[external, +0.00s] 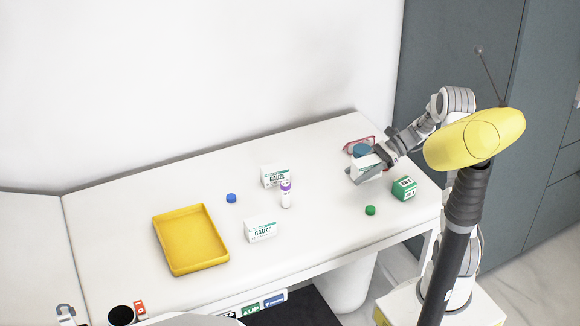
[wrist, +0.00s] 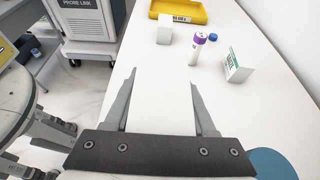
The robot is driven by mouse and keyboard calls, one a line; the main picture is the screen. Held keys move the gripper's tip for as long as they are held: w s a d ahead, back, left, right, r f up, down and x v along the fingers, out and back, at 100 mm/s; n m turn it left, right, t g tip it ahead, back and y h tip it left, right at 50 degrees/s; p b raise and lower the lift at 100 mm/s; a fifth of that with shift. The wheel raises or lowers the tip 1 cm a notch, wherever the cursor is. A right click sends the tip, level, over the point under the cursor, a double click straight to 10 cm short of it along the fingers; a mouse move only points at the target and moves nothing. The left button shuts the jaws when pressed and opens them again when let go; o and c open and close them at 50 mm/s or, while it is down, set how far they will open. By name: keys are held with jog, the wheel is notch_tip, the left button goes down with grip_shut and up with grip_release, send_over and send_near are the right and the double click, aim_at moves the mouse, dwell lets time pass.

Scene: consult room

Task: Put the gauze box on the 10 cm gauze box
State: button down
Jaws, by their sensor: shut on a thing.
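My gripper (external: 366,172) is shut on a small white box (external: 368,163) at the right end of the table, held by its sides. In the wrist view the fingers (wrist: 162,95) stand apart, and the white between them blends with the table. Two white and green gauze boxes stand on the table: a far one (external: 277,177), also in the wrist view (wrist: 238,66), and a near one (external: 261,229), also in the wrist view (wrist: 165,28). My gripper is right of both. A green and white box (external: 404,188) stands right of my gripper. Size print is too small to read.
A purple-capped vial (external: 286,195) stands between the gauze boxes. A yellow tray (external: 188,240) lies left. A blue cap (external: 231,198), a green cap (external: 370,210) and a blue round thing (external: 361,150) lie about. The table between vial and gripper is clear.

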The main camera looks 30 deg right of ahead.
jog(key=w+a+r+p, duration=0.1)
jog(key=a+r, duration=0.2)
jog(key=a, duration=0.8)
jog(key=w+a+r, duration=0.1)
jog(key=a+r, duration=0.2)
jog(key=a, duration=0.8)
jog(key=b, duration=0.4)
send_over(250, 224)
notch_tip(250, 224, down, 7)
jog(key=shift+d+r, duration=0.1)
jog(key=shift+a+f, duration=0.2)
jog(key=shift+f, duration=0.25)
jog(key=shift+f+b, duration=0.6)
jog(key=shift+f, duration=1)
